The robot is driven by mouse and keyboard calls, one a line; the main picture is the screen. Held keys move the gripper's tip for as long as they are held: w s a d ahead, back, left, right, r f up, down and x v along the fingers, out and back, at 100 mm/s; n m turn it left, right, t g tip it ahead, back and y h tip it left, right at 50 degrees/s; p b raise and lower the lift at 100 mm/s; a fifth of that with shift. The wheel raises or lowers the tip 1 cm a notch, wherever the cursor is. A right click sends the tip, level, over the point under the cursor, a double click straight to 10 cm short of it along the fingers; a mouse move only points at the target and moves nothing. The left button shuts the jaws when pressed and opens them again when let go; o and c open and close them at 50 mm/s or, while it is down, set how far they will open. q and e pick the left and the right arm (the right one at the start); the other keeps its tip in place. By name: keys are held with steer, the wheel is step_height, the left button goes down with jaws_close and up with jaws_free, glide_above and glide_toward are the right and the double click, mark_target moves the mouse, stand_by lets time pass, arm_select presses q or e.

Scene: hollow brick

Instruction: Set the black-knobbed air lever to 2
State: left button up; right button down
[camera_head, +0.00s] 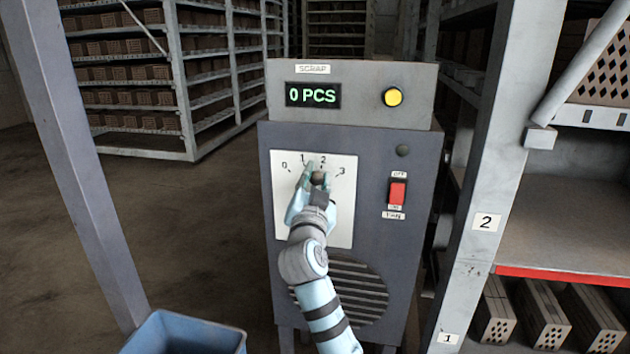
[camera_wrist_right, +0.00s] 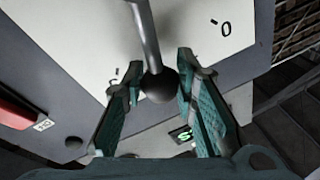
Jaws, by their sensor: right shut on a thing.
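The air lever's round black knob (camera_wrist_right: 160,85) and grey rod (camera_wrist_right: 147,36) show in the right wrist view. The knob sits between the two fingers of my right gripper (camera_wrist_right: 158,82), which is shut on it. In the head view my right gripper (camera_head: 316,172) is at the white dial plate (camera_head: 342,222), just below the marks 1 and 2 (camera_head: 323,160). It hides most of the lever there, so the exact setting cannot be read. The plate's marks run from 0 at left to 3 at right. My left gripper is not in view.
The grey machine cabinet (camera_head: 405,270) has a red switch (camera_head: 397,194) right of the dial. Above is a scrap counter (camera_head: 313,95) reading 0 PCS and a yellow button (camera_head: 392,97). A blue bin (camera_head: 185,335) stands at lower left, a brick rack (camera_head: 487,222) at right.

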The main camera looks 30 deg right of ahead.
mark_target(316, 184)
steer(key=c, duration=1.3)
jaws_free()
steer(key=shift+s+a+f, duration=0.1)
steer(key=shift+s+a, duration=0.05)
steer(key=v, duration=0.7)
